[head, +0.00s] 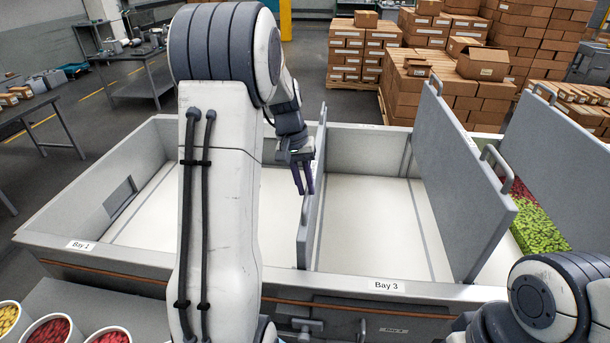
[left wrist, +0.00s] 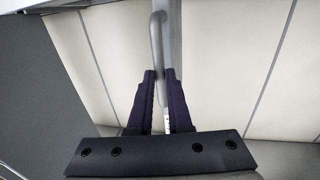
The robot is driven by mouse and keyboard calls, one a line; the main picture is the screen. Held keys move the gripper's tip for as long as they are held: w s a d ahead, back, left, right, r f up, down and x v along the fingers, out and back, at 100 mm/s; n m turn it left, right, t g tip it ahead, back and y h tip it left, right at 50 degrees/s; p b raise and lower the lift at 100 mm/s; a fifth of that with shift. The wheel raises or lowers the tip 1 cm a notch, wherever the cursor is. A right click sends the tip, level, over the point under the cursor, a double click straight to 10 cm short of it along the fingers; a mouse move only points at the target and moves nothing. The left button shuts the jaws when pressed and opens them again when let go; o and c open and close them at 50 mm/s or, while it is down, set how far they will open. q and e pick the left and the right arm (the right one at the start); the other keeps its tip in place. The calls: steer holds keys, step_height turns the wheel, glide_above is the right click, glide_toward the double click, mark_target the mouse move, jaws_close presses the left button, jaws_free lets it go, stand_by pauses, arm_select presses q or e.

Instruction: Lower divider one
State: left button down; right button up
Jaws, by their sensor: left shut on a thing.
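Divider one (head: 312,200) is the grey panel on the left of the bin, between the Bay 1 side and Bay 3. It stands upright and much lower than the other two dividers, with its far end a little above the back wall's rim. My left gripper (head: 304,182) reaches down to its top edge and is shut on its handle (left wrist: 157,38). In the left wrist view the fingers (left wrist: 160,84) close around the handle bar, beside the divider's top edge (left wrist: 176,30). My right gripper is out of view; only part of the right arm shows at lower right.
Two taller raised dividers (head: 448,165) (head: 560,150) stand to the right. Green candies (head: 543,235) and red candies (head: 520,195) lie beyond the nearer one. The bin floor (head: 375,220) is bare on both sides of divider one. Candy buckets (head: 50,330) stand at lower left.

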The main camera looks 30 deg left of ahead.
arm_select(q)
step_height(320, 180, down, 6)
steer(key=b, duration=0.2)
steer(key=shift+f+b, duration=0.15)
steer(key=shift+b, duration=0.2)
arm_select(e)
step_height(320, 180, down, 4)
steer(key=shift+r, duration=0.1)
arm_select(q)
steer(key=shift+f, duration=0.1)
steer(key=c, duration=0.8)
jaws_free()
steer(key=shift+f, duration=0.1)
steer(key=shift+c, duration=0.2)
step_height(320, 180, up, 10)
steer(key=a+b, duration=0.1)
steer(key=a, duration=0.1)
steer(key=shift+s+r, duration=0.25)
steer(key=shift+s, duration=0.2)
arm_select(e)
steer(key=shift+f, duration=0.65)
arm_select(q)
steer(key=shift+d, duration=0.1)
